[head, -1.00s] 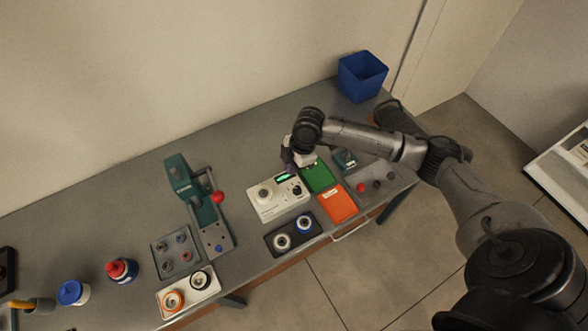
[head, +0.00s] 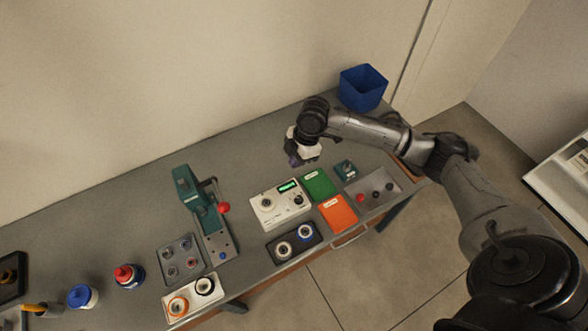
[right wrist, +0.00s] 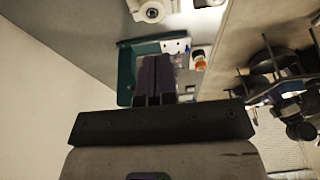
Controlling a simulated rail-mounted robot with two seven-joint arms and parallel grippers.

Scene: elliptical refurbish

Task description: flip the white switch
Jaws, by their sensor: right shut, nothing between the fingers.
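A white box (head: 268,212) with a lit green display (head: 288,187), a large pale knob and a small dark knob stands in the middle of the table. I cannot make out for sure which part is the white switch. My right gripper (head: 293,160) is behind and above the box, apart from it, with its dark fingers pointing down. In the right wrist view its purple-grey fingers (right wrist: 153,78) are together with nothing between them. My left gripper is not in view.
Green (head: 318,185) and orange (head: 338,213) pads lie right of the box. A dark panel with two round knobs (head: 294,242) lies in front. A teal press (head: 188,192) with a red-ended lever stands left. A blue bin (head: 362,88) stands at the far right end.

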